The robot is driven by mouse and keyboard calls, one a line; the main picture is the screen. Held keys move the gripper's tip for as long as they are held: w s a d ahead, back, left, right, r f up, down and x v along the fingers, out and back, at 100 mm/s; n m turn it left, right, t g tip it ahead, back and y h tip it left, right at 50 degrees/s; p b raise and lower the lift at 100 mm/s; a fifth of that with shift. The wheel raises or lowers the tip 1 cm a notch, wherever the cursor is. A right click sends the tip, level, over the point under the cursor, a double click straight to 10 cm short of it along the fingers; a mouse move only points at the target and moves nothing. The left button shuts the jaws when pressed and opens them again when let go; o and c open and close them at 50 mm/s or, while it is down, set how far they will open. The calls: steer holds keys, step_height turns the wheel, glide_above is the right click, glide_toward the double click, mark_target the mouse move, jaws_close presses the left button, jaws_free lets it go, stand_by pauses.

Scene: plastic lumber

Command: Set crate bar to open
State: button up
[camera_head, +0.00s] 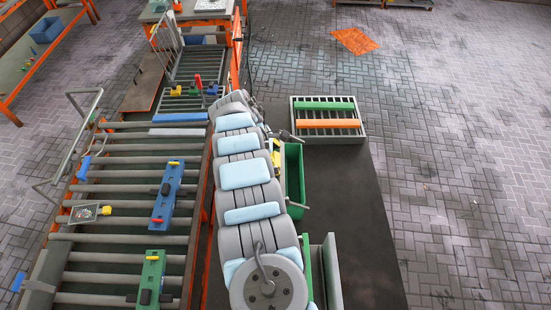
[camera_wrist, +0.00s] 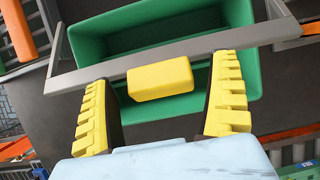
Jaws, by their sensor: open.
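The grey crate bar (camera_wrist: 215,42) runs across the crate's opening in the wrist view, with side arms at both ends. A yellow grip block (camera_wrist: 160,78) sits on the bar's middle. My gripper (camera_wrist: 161,72) is open, one yellow toothed finger on each side of the block, with visible gaps. I cannot tell how far the fingertips reach down beside it. In the head view my arm hides most of the gripper.
A grey rack (camera_head: 328,136) with a green and an orange plank lies beyond the crate. A roller conveyor (camera_head: 125,220) with blue and green fixtures runs along the left. Grey and green upright panels (camera_head: 332,270) stand nearer.

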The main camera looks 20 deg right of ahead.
steer(key=shift+f, duration=0.1)
steer(key=c, duration=1.3)
